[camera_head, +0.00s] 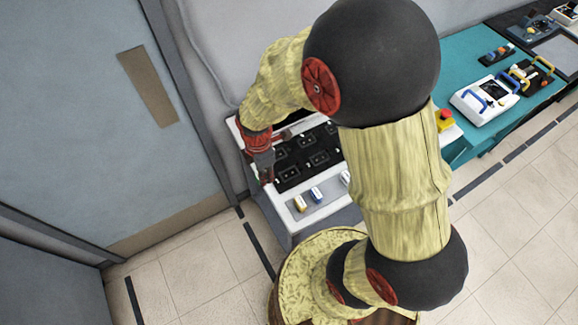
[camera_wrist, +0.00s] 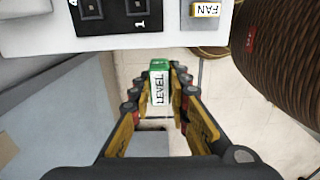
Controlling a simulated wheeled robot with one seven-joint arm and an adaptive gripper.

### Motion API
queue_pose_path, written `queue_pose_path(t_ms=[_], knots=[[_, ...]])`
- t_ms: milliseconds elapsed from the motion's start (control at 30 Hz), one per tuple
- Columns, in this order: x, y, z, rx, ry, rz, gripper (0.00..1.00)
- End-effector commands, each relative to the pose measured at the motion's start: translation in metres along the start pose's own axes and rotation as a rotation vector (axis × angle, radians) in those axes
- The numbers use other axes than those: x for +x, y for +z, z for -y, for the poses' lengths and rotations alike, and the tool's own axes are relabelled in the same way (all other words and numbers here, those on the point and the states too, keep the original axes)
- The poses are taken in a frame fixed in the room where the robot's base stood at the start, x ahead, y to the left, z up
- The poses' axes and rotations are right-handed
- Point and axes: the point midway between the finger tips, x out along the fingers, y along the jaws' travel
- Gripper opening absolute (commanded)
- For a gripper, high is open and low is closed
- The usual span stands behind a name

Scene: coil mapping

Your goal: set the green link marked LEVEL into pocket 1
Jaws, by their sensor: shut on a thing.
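The green link marked LEVEL (camera_wrist: 159,84) is between the fingertips of my gripper (camera_wrist: 160,92) in the wrist view, its white label facing the camera. In that view the link shows over the floor, just off the edge of the white panel. Pocket 1 (camera_wrist: 138,7) is at the top of the wrist view, on the black board, partly cut off by the frame. The link is apart from it. In the head view my gripper (camera_head: 265,172) is at the left edge of the panel; the link is too small to make out there.
The white panel (camera_head: 285,213) carries a black board (camera_head: 303,157) with several pockets. A yellow link marked FAN (camera_wrist: 206,10), also in the head view (camera_head: 299,203), sits on its front strip beside a blue link (camera_head: 317,194). A teal bench (camera_head: 474,65) with devices stands right; a door (camera_head: 85,110) is left.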

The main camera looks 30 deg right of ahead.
Motion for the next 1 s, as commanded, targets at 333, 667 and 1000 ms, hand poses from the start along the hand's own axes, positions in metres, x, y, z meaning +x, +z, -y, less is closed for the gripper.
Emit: queue_pose_path(t_ms=[333, 667, 1000], knots=[[0.039, 0.074, -0.024, 0.008, -0.003, 0.0, 0.0], [0.08, 0.106, -0.037, 0.005, 0.0, 0.0, 0.0], [0.112, 0.115, -0.038, 0.004, -0.003, -0.001, 0.0]])
